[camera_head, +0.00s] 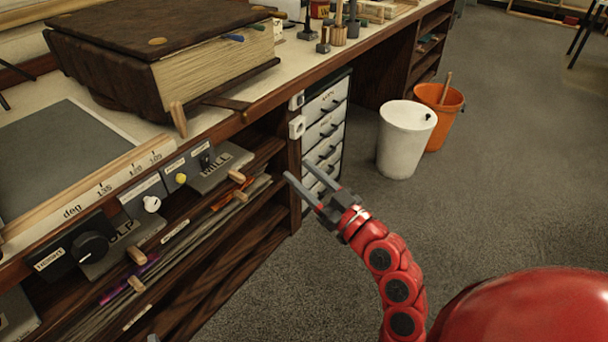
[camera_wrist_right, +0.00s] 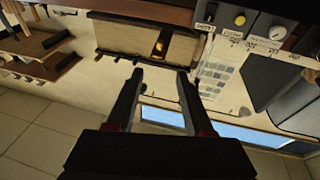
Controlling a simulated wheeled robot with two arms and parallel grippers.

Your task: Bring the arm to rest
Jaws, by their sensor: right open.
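My right arm is red and rises from the bottom of the head view. Its gripper (camera_head: 307,186) is open and empty, in the air in front of the bench and its white drawers. In the right wrist view the two dark fingers (camera_wrist_right: 160,82) stand apart with nothing between them. My left gripper is in neither view.
A wooden bench (camera_head: 265,100) runs along the left, with a thick brown book (camera_head: 205,70) on top and control knobs (camera_head: 90,247) on its front. A white drawer unit (camera_head: 325,125), a white bin (camera_head: 405,140) and an orange bucket (camera_head: 440,115) stand beyond. The carpet (camera_head: 510,170) at right is clear.

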